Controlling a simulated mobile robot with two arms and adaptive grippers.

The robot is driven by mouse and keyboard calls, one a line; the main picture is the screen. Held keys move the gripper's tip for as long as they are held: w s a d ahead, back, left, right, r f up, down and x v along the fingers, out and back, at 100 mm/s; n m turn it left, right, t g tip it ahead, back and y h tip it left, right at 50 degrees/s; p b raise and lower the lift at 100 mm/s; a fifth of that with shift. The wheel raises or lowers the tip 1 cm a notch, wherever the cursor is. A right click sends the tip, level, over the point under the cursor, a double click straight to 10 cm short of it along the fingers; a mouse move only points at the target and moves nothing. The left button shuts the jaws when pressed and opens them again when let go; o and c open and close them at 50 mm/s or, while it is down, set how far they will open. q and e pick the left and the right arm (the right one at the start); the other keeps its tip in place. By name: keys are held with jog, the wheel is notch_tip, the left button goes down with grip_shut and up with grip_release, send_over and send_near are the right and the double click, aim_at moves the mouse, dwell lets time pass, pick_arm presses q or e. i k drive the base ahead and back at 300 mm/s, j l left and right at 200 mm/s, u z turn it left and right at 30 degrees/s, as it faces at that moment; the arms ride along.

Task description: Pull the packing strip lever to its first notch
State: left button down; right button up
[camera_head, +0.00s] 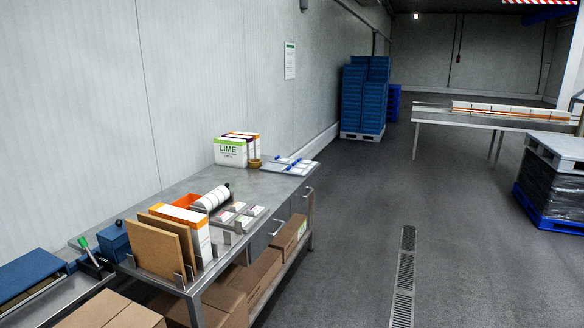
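No packing strip lever can be clearly picked out at this size. At the left end of the steel table (192,287) stands a small blue unit (114,240) with a dark knob on top. I cannot tell whether either of these is the lever. Neither of my grippers is in view.
Brown boards (162,246) and white-orange cartons stand upright near the table's front end. A LIME carton (230,152) is at the far end. Brown boxes fill the lower shelf. The floor (352,230) right of the table is clear.

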aim_at(82, 242)
jog(key=k+l+u, duration=0.15)
jog(key=u, duration=1.1)
